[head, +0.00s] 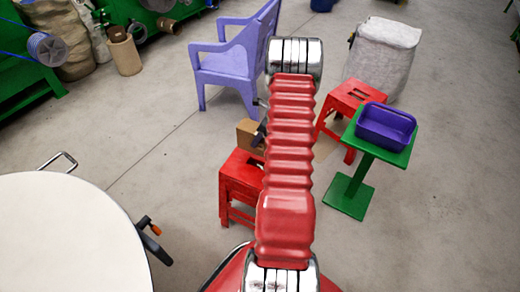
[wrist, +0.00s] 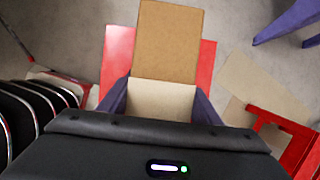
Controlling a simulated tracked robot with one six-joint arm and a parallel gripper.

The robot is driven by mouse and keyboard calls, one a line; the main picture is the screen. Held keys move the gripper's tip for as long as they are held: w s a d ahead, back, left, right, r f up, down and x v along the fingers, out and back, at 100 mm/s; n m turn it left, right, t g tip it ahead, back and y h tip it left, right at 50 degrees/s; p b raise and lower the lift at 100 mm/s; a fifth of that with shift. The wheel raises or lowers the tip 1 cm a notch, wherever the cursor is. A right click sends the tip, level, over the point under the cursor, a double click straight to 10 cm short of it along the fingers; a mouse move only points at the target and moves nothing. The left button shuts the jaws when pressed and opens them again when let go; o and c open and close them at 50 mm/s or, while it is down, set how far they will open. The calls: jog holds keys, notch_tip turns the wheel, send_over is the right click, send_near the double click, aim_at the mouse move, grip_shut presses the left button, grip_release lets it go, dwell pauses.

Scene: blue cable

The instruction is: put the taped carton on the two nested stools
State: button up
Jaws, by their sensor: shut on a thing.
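The carton (wrist: 168,42) is a brown box in the wrist view, with a paler face towards my gripper. My gripper (wrist: 161,100) is shut on it, one dark finger on each side. In the head view the carton (head: 249,132) shows partly left of my arm, which hides the rest. A red stool (head: 240,172), whose thick top looks like two stools nested, stands just below the carton. Its red top (wrist: 118,58) shows on both sides of the carton in the wrist view. I cannot tell whether the carton touches it.
Another red stool (head: 352,96) stands behind right, beside a green stand (head: 366,150) with a purple bin (head: 386,127). A lilac chair (head: 232,62) stands behind. A round white table (head: 70,235) is at front left. Flat cardboard (wrist: 262,88) lies on the floor.

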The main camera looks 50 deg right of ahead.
jog(key=shift+f, duration=1.3)
jog(key=shift+f, duration=1.85)
jog(key=shift+f, duration=0.1)
jog(key=o, duration=1.6)
jog(key=shift+c, duration=0.2)
jog(key=v, duration=1.2)
